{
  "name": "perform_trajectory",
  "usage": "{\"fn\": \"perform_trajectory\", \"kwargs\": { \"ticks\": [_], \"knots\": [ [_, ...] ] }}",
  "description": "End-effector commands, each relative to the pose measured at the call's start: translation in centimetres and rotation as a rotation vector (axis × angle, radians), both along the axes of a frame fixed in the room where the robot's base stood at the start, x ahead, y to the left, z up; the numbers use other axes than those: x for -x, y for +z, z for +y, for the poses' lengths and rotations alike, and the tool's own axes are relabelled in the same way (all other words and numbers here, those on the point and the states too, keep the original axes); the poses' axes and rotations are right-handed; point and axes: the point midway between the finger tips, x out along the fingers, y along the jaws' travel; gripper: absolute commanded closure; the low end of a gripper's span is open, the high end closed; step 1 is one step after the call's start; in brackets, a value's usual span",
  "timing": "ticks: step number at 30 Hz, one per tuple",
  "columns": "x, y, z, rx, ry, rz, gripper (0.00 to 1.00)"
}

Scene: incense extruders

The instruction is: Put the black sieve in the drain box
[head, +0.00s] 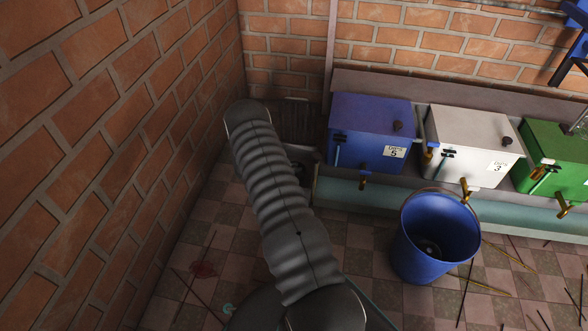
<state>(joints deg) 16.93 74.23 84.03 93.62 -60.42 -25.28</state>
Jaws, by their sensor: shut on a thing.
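I cannot make out the black sieve in the head view. A dark ribbed or slatted thing (296,120) stands in the corner beside the blue box; I cannot tell if it is the drain box. My grey ribbed arm rises from the bottom middle towards that corner. My gripper does not show; the arm's far end bends out of sight, so what it holds is hidden.
A blue box (365,125), a white box (468,140) and a green box (552,150), each with a brass tap, stand on a ledge. A blue bucket (412,255) stands before them. Thin sticks litter the tiled floor (190,275). A brick wall (90,130) closes the left.

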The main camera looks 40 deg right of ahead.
Motion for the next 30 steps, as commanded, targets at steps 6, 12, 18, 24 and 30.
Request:
{"fn": "perform_trajectory", "kwargs": {
  "ticks": [6, 12, 18, 24, 30],
  "knots": [
    [0.0, -0.2, 0.0, 0.000, 0.000, 0.000, 1.00],
    [0.0, -0.3, 0.0, 0.000, 0.000, 0.000, 0.55],
    [0.0, -0.3, 0.0, 0.000, 0.000, 0.000, 0.55],
    [-0.1, 0.4, 0.6, 0.000, 0.001, 0.000, 0.55],
    [-0.7, 2.3, 3.8, 0.000, 0.003, -0.001, 0.55]
  ]
}}
